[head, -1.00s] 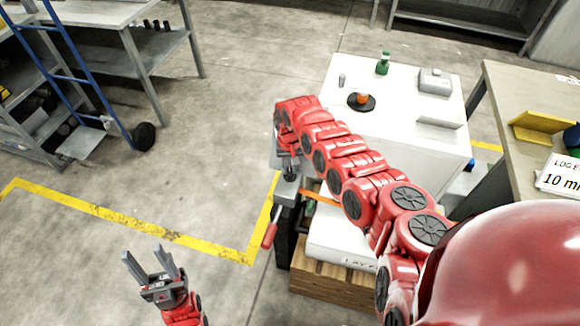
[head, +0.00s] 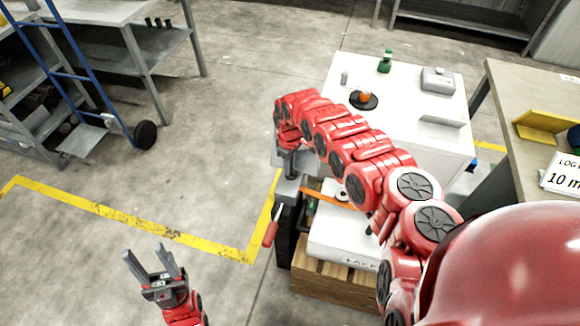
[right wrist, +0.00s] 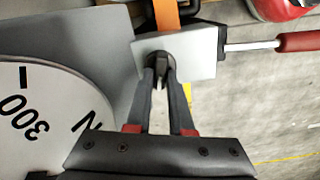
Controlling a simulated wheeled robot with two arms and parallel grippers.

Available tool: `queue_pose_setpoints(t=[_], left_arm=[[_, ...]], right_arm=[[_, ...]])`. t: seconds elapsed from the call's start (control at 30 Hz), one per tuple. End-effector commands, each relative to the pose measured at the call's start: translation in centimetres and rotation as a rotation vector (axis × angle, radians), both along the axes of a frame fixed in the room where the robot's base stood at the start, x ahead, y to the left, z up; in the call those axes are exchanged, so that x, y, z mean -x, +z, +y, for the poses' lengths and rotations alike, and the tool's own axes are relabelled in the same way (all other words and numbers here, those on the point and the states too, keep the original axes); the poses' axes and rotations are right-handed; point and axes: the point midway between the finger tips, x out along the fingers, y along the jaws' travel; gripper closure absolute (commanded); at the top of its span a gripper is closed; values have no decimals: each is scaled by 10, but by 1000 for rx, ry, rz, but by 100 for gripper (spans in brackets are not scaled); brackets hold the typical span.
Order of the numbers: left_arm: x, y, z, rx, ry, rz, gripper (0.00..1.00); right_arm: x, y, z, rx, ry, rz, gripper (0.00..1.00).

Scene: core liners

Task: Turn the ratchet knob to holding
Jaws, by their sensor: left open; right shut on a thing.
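The ratchet knob (right wrist: 161,66) is a small dark piece on a light grey block (right wrist: 199,66) in the right wrist view. My right gripper (right wrist: 160,72) is shut on it, and the fingertips hide much of it. In the head view my right gripper (head: 289,172) points down at the same grey block (head: 287,188), with the knob hidden. A rod with a red handle (right wrist: 299,42) sticks out of the block; this handle also shows in the head view (head: 270,233). No knob markings are readable. My left gripper (head: 165,272) is open and empty over the floor.
An orange strip (right wrist: 166,17) runs from the block. A white dial marked 300 and N (right wrist: 32,112) lies close beside my right gripper. A white cabinet (head: 400,140) carries a green bottle (head: 385,62) and a grey box (head: 438,80). Open floor lies left.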

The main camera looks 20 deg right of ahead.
Motion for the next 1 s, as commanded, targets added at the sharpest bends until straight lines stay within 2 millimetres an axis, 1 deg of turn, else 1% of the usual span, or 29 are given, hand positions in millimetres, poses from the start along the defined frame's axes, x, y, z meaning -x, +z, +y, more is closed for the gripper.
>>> queue_pose_setpoints(t=[0.2,0.4,0.63,1.0], left_arm=[[0,-3,0,0,0,0,50],[0,-4,0,0,0,0,50],[0,-5,0,0,0,0,50],[0,-5,0,0,0,0,50]], right_arm=[[1,0,0,-1,146,1,100],[1,0,0,0,236,0,100],[1,0,1,0,284,-1,100],[1,0,1,0,292,-1,100]])
